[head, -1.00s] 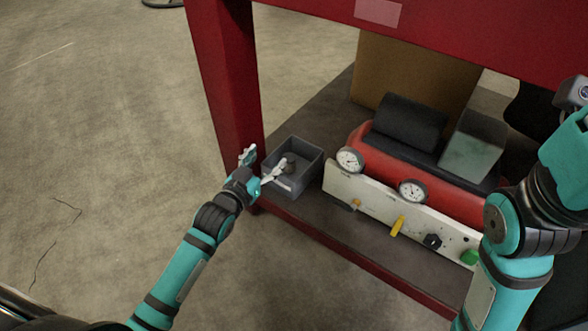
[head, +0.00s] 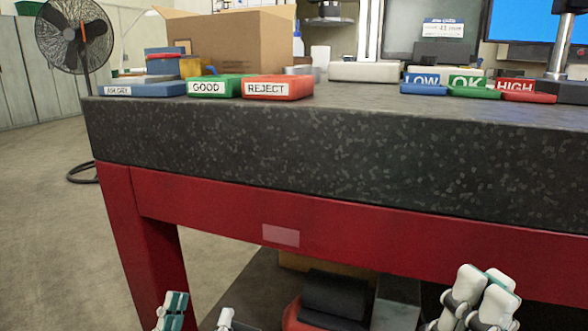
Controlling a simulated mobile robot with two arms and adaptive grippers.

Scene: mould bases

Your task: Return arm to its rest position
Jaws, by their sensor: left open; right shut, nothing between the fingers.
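My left gripper (head: 198,312) shows at the bottom edge of the head view, left of centre. My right gripper (head: 484,291) shows at the bottom right. Its white fingers are together with nothing held. Both arms are below the picture's edge.
A thick speckled dark bench top (head: 330,150) spans the view. On it are blue, green (head: 221,86) and red REJECT (head: 278,87) trays and a cardboard box (head: 225,45). A red machine with dark blocks (head: 336,297) sits below. Open floor lies left, with a fan (head: 75,35).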

